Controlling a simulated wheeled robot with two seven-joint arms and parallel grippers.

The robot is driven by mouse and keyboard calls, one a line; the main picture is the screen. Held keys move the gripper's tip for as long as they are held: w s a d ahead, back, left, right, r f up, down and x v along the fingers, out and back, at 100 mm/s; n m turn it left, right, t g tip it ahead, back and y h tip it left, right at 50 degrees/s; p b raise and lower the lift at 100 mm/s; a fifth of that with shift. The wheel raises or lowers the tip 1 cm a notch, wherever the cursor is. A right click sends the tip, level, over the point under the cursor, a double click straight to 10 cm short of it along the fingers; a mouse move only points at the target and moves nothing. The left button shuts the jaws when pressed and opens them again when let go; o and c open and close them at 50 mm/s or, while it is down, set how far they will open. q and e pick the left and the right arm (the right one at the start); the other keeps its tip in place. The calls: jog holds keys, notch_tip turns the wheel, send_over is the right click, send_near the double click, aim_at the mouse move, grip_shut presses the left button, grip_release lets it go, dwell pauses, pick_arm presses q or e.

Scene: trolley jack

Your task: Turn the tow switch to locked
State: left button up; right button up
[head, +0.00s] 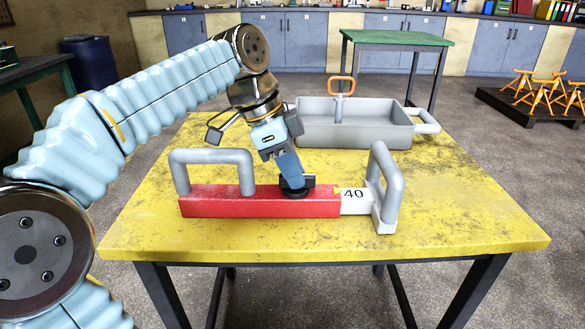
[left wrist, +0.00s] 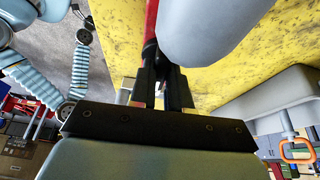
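The tow bar has a red body (head: 262,202) with a grey handle (head: 250,172) at its left. A pale inner bar marked 40 (head: 354,200) comes out at its right end and carries a second grey handle (head: 393,180). The tow switch, a black round knob (head: 296,192), sits on top of the red body near its right end. My left gripper (head: 293,178) points down at the knob and hides part of it. In the left wrist view its black fingers (left wrist: 164,85) are close together, with a dark part between their tips. The knob's marking cannot be read. My right gripper is not in view.
The bar lies on a worn yellow table (head: 460,215). A grey tray (head: 350,133) with an orange-handled tool (head: 341,87) stands behind it. The table is clear at the right and front. A green table (head: 395,38) and orange stands (head: 540,92) are farther back.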

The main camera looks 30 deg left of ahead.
pick_arm(q)
grip_shut()
jog(key=shift+n, duration=0.3)
jog(key=n+t, duration=0.1)
jog(key=n, duration=0.2)
jog(key=shift+s+d+y, duration=0.1)
jog(key=shift+y, duration=0.3)
jog(key=n+y, duration=0.1)
jog(key=n, duration=0.2)
jog(key=shift+d+n+t, duration=0.1)
jog(key=shift+n+t, duration=0.2)
jog(key=shift+t, duration=0.1)
jog(key=n+y+p, duration=0.1)
jog(key=n, duration=0.2)
jog(key=n+y, duration=0.1)
jog(key=n, duration=0.2)
jog(key=shift+d+y+p, duration=0.15)
jog(key=shift+y+p, duration=0.15)
jog(key=shift+p, duration=0.05)
jog(key=shift+d+n+y, duration=0.1)
jog(key=shift+n+y, duration=0.7)
jog(key=shift+n, duration=1.5)
